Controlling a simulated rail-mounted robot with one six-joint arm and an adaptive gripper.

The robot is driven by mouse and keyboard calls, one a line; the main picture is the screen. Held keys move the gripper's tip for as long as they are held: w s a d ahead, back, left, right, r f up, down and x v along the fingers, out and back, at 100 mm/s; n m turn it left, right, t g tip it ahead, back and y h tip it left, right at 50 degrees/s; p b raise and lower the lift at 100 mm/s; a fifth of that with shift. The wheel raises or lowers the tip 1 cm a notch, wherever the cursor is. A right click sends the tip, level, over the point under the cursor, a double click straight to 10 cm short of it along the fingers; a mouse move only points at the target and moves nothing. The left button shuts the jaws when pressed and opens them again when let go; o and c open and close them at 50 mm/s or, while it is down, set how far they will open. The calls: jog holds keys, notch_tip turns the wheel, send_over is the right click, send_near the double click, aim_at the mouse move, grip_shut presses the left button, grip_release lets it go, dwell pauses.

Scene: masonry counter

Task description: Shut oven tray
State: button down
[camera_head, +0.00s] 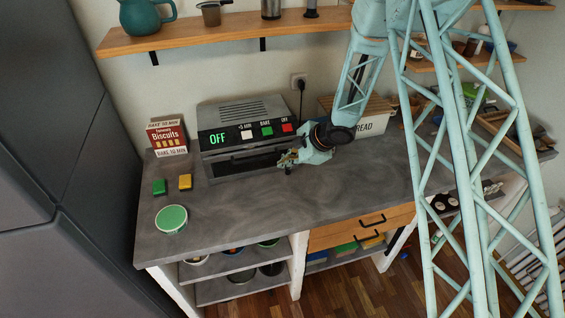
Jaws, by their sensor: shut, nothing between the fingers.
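The small grey oven (228,112) stands on the counter against the wall. Its black front panel shows a green "OFF" and white, green and red buttons. Below the panel is a dark front opening (238,163). I cannot make out the tray clearly or tell how far out it is. My gripper (287,159) is shut and empty, at the right end of the oven's lower front. I cannot tell whether it touches the oven. My gripper and wrist hide the right part of the front.
On the grey counter (310,210) are a biscuit box (167,138), a green block (159,187), a yellow block (185,181) and a round green-topped item (171,218). A bread box (372,124) stands right, behind my arm. A wooden shelf (220,35) hangs above. The counter's front middle is clear.

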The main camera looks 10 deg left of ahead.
jog(key=v, duration=1)
jog(key=shift+s, duration=0.2)
jog(key=shift+d, duration=0.15)
dwell(0.4)
